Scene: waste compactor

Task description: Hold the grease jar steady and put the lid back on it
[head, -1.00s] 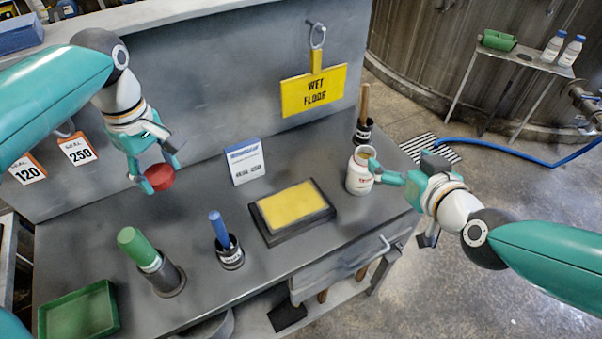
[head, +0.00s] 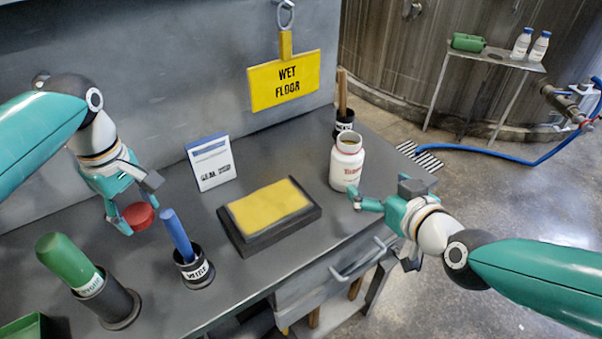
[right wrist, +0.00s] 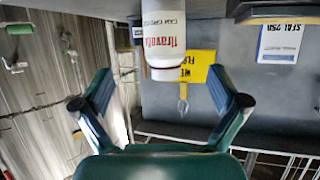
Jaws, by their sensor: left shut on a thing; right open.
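The white grease jar (head: 346,163) with red lettering stands upright and open at the back right of the bench. It also shows in the right wrist view (right wrist: 165,40), ahead between the two fingers. My right gripper (head: 382,195) is open and empty, just to the front right of the jar. In the head view one fingertip is near the jar's lower side; I cannot tell if it touches. My left gripper (head: 128,214) is shut on the red lid (head: 139,216) and holds it in the air left of the blue-handled tool. The fingers partly hide the lid.
A yellow pad in a black tray (head: 233,236) lies between lid and jar. A sign card (head: 210,163) stands behind; a wooden-handled tool (head: 343,95) stands behind the jar.

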